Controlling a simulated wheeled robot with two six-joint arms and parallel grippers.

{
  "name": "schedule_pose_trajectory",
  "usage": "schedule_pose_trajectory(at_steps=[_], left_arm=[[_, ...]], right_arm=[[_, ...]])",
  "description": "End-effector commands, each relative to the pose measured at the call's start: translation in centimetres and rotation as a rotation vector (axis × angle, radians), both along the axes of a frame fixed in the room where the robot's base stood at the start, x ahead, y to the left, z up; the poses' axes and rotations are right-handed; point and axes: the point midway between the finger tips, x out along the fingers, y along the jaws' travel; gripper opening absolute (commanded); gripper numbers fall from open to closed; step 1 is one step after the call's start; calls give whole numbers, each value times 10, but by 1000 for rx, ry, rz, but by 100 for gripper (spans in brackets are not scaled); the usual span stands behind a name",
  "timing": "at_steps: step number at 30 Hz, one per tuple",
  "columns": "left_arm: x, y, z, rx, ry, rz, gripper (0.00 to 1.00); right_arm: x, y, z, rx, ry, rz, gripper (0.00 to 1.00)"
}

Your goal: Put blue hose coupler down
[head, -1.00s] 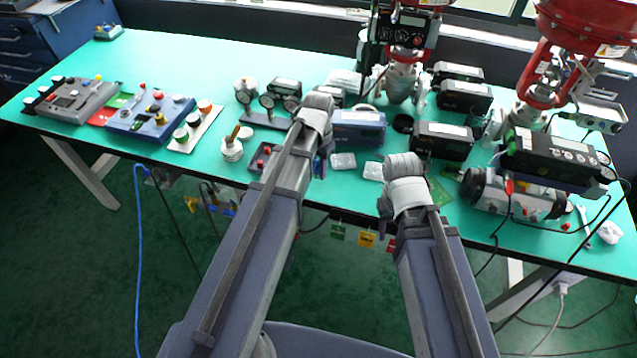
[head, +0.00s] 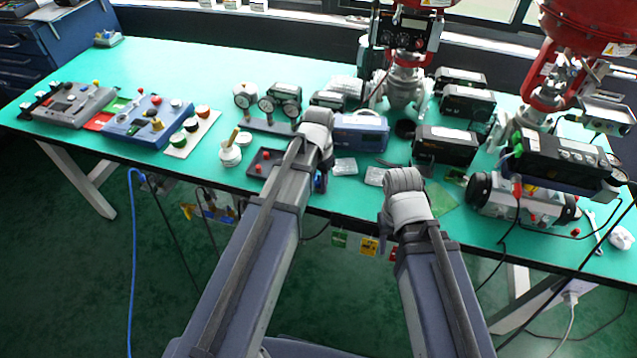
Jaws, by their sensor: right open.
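The jaws of my left gripper are hidden behind my own arm. A small blue piece (head: 321,182) shows just right of that arm below the wrist; I cannot tell whether it is the blue hose coupler, or whether it is held. My right arm's wrist (head: 405,190) is over the front edge near a green sheet. My right gripper is open, with its fingertips mostly hidden by the wrist.
The green bench (head: 225,72) carries a blue case (head: 362,134), a gauge stand (head: 268,122), a white pot (head: 230,154), the dark tray (head: 263,163) and control boxes (head: 150,118) at left. Black positioners (head: 446,144) and red valves crowd the right.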

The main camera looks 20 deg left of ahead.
Motion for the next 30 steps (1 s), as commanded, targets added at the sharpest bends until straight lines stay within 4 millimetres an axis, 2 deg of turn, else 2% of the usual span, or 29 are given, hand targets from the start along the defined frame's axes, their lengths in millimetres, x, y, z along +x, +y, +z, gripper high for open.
schedule_pose_trajectory(at_steps=[1, 5, 17, 23, 30], left_arm=[[0, 0, 0, 0, 0, 0, 39], [0, 0, 0, 0, 0, 0, 54], [0, 0, 5, 0, 0, 0, 54], [0, 0, 21, 0, 0, 0, 54], [0, 0, 55, 0, 0, 0, 54]], right_arm=[[0, 0, 0, 0, 0, 0, 50], [0, 0, 0, 0, 0, 0, 50], [0, 0, 5, 0, 0, 0, 50], [0, 0, 21, 0, 0, 0, 50], [0, 0, 55, 0, 0, 0, 50]])
